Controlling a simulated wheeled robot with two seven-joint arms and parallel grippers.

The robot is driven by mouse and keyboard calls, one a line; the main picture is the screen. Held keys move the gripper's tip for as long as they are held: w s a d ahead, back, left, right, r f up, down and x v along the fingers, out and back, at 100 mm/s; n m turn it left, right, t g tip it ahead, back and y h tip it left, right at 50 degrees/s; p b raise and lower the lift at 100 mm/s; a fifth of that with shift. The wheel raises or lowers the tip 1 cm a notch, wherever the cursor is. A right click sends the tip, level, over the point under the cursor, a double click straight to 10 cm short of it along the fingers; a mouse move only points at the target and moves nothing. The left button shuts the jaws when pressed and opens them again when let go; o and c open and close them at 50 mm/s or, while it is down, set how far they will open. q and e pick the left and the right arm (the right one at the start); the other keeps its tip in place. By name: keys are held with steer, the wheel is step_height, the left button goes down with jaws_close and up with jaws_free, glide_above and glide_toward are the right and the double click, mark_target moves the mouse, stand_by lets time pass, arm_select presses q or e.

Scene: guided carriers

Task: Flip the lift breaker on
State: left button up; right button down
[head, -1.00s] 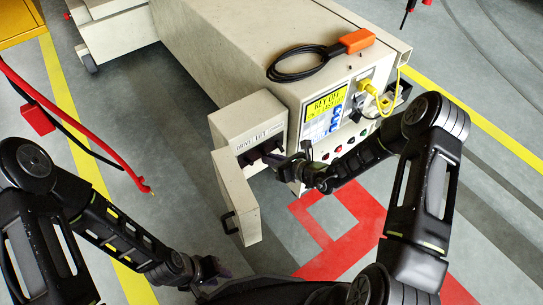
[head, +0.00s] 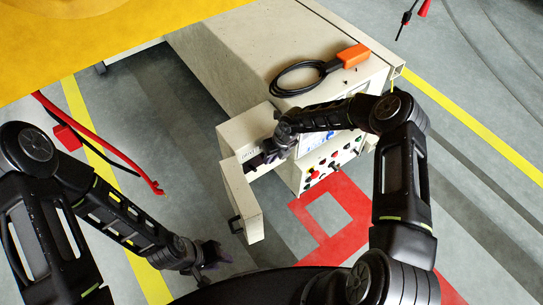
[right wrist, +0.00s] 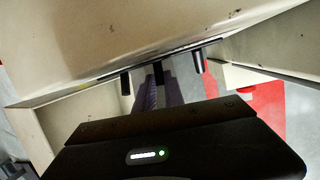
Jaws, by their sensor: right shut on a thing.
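The beige breaker box (head: 232,132) is on the corner of the beige carrier (head: 225,50), its door (head: 241,202) hanging open. My right arm covers most of its label and front in the head view. My right gripper (head: 268,155) is at the box opening. In the right wrist view, its fingers (right wrist: 159,92) are shut on a black breaker lever (right wrist: 158,72); which breaker it is cannot be read. Other dark parts (right wrist: 198,62) show on either side. My left gripper (head: 212,256) is low over the floor, away from the box; its finger gap is unclear.
A cable with an orange connector (head: 352,57) lies on the carrier top. A button panel (head: 330,160) faces front, partly behind my right arm. A large yellow surface (head: 100,40) fills the upper left. Red and black cables (head: 100,135) hang at left. Red floor markings (head: 345,230) lie in front.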

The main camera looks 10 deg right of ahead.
steer(key=shift+w+r+g, duration=0.1)
steer(key=shift+w+g, duration=0.05)
steer(key=shift+g, duration=0.25)
steer(key=c, duration=1.4)
jaws_free()
steer(key=shift+c, duration=0.2)
steer(key=w+p+v, duration=0.1)
steer(key=v, duration=0.6)
steer(key=shift+s+r, duration=0.4)
steer(key=shift+s, duration=0.15)
steer(key=shift+a, duration=0.1)
